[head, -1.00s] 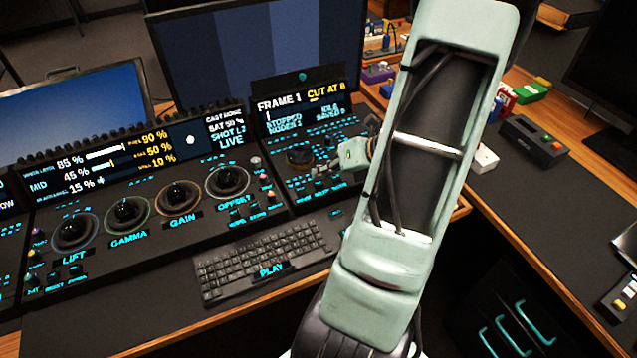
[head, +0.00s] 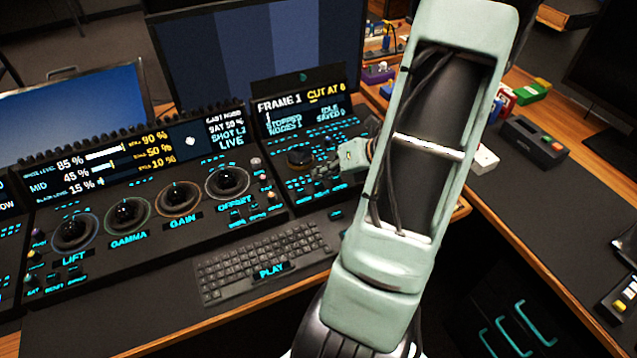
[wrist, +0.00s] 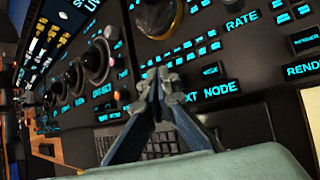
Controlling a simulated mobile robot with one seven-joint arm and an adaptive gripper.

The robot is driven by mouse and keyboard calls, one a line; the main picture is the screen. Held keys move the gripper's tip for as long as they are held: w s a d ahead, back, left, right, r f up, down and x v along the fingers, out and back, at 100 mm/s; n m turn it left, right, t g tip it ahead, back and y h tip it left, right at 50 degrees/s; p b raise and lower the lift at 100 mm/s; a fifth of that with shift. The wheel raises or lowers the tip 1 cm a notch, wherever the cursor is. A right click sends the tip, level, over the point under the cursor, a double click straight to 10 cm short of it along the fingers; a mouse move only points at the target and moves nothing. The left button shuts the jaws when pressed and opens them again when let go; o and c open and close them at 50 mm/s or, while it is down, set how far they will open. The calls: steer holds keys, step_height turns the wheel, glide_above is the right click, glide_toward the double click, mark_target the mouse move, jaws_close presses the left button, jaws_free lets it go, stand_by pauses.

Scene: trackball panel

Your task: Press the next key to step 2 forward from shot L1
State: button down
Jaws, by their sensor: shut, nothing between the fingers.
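My gripper (head: 352,155) is at the right-hand panel in the head view, partly hidden by my own forearm. In the wrist view its fingertips (wrist: 165,82) are together and empty, over small keys left of a lit label reading "EXT NODE" (wrist: 218,88), whose first letter is covered. Whether the fingertips touch a key cannot be told. No separate next key can be clearly read. The grading panel screen (head: 150,150) reads what looks like "SHOT L2" and "LIVE". The right panel screen (head: 300,110) reads "FRAME 1", "CUT AT 8", "STOPPED", "NODES 1".
Trackballs with rings, such as the OFFSET ring (head: 227,183), stand left of my gripper. A keyboard (head: 262,262) lies in front. A large monitor (head: 260,50) stands behind the panels. The right desk (head: 530,200) has bare space and a small dark box (head: 535,142).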

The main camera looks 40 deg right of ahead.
mark_target(322, 184)
steer(key=shift+f, duration=0.15)
steer(key=shift+f, duration=0.25)
steer(key=shift+f+b, duration=0.55)
steer(key=shift+b, duration=0.1)
stand_by(0.5)
steer(key=shift+r, duration=0.1)
steer(key=shift+r+p, duration=0.85)
steer(key=shift+p, duration=0.1)
step_height(322, 184, up, 5)
steer(key=p, duration=0.5)
steer(key=shift+r, duration=0.1)
stand_by(0.5)
